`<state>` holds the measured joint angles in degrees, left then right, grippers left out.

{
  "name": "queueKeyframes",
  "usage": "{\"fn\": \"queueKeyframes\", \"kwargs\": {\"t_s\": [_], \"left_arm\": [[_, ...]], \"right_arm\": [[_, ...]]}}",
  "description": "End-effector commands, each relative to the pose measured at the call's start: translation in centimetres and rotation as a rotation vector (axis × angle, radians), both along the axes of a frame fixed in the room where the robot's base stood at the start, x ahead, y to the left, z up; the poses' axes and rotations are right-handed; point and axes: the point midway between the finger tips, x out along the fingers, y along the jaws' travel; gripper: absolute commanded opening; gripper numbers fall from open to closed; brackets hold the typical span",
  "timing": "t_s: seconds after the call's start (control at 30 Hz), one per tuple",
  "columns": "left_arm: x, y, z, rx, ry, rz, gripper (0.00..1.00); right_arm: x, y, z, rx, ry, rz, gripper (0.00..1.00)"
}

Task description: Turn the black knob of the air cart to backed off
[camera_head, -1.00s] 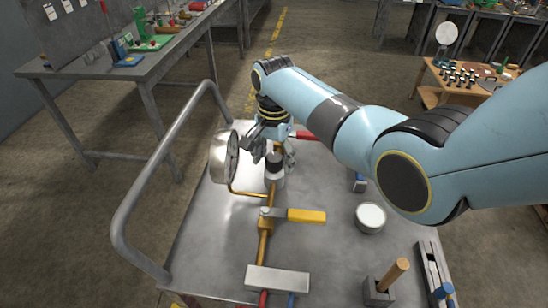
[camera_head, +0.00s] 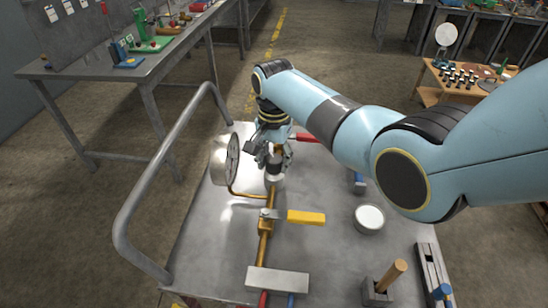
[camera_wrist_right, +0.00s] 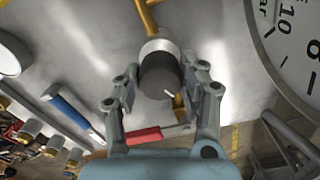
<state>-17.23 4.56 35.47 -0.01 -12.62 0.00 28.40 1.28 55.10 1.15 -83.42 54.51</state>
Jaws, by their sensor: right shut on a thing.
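The black knob (camera_head: 274,167) tops a silver regulator body on the brass pipe (camera_head: 265,235) of the air cart (camera_head: 330,250). My right gripper (camera_head: 273,158) reaches down over it, with its fingers on both sides. In the right wrist view the knob (camera_wrist_right: 160,78) sits between the fingers of the gripper (camera_wrist_right: 163,88), which is shut on it. A small white mark shows on the knob's edge. The round gauge (camera_head: 226,160) stands just left of the gripper, and its dial fills the corner of the wrist view (camera_wrist_right: 292,40). My left gripper is out of view.
A red handle (camera_head: 306,137) lies behind the knob. A yellow lever (camera_head: 306,218) crosses the pipe in front. A round white-topped tin (camera_head: 370,216) and a wooden-handled tool (camera_head: 392,275) are at right. The cart's rail (camera_head: 150,180) curves along the left.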

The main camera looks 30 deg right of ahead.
Motion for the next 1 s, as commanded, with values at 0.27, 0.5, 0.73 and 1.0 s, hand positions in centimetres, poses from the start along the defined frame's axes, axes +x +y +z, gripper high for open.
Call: {"fn": "queueKeyframes", "kwargs": {"t_s": [0.27, 0.5, 0.73, 1.0], "left_arm": [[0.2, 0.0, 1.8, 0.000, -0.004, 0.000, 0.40], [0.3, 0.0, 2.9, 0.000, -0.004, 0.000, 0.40], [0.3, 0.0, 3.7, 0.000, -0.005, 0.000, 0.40], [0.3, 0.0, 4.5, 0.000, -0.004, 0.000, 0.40]], "right_arm": [[0.0, 0.0, 0.3, 0.000, 0.000, 0.224, 0.09], [0.0, 0.0, 0.2, -0.001, 0.001, 0.452, 0.09], [0.1, 0.0, 0.2, -0.001, -0.001, 0.671, 0.09], [0.1, 0.0, 0.2, -0.001, -0.001, 0.927, 0.09]]}}
